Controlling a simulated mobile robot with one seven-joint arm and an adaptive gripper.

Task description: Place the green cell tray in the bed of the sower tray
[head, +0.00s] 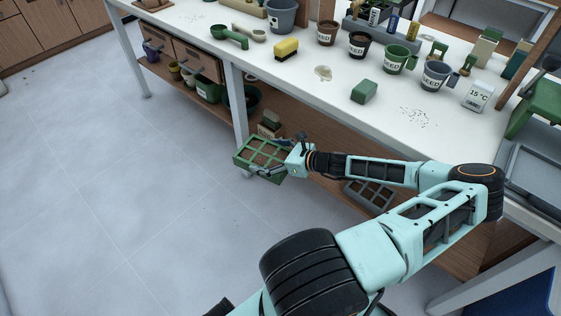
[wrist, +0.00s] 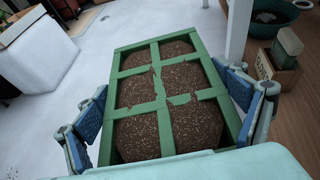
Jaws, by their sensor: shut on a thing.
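The green cell tray (head: 262,153) is held out in front of the bench's lower shelf, over the floor side. In the wrist view the tray (wrist: 125,64) fills the middle, its several cells full of brown soil. My gripper (head: 287,163) is shut on it; in the wrist view its blue-padded fingers stand on either side of the tray. A grey tray with openings (head: 372,194) lies low behind my arm, partly hidden. A blue-grey tray (head: 535,175) is at the right edge. I cannot tell which one is the sower tray.
The white bench top (head: 300,92) holds a yellow sponge (head: 286,48), a green block (head: 364,91) and several seed pots. A white bench leg (head: 239,105) stands close to the held tray. The floor (head: 110,170) at left is clear.

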